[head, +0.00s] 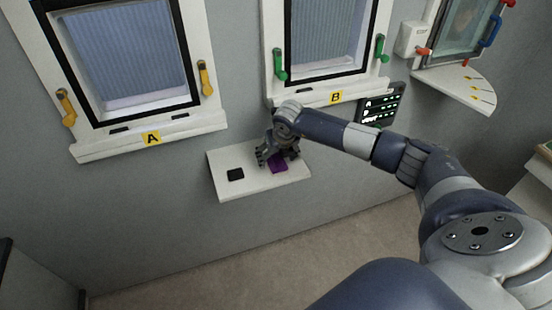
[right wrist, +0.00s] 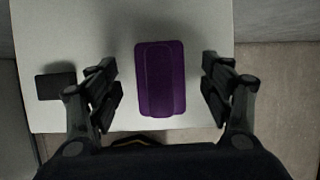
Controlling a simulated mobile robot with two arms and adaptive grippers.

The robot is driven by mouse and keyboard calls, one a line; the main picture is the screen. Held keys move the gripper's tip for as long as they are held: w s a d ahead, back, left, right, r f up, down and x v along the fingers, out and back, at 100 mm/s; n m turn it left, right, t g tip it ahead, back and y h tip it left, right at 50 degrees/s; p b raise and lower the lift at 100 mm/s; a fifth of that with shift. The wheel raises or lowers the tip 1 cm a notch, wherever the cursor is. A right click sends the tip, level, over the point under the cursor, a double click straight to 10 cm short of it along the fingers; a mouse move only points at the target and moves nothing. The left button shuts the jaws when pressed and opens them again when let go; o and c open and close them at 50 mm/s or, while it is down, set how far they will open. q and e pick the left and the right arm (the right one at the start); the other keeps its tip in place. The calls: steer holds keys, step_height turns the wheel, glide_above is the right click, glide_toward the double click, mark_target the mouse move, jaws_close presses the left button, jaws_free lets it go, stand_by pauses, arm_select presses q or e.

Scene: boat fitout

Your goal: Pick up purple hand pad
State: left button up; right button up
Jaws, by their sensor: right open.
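The purple hand pad (head: 278,167) lies on a small white wall shelf (head: 222,163) below and between the two windows. In the right wrist view the purple hand pad (right wrist: 160,80) lies between the two fingers, with a clear gap on each side. My right gripper (head: 268,159) is open and empty, over the shelf at the pad; it also shows in the right wrist view (right wrist: 160,85). The gripper hides part of the pad in the head view. My left gripper is not in view.
A small black square pad (head: 235,174) lies on the shelf's left part. Window A (head: 130,55) with yellow handles and window B (head: 325,40) with green handles are above. A dark display panel (head: 380,104) is right of the shelf. A corner shelf (head: 460,85) is at upper right.

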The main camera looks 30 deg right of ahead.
steer(key=shift+w+f, duration=0.1)
steer(key=shift+f, duration=0.3)
steer(key=c, duration=1.2)
steer(key=shift+r, duration=0.1)
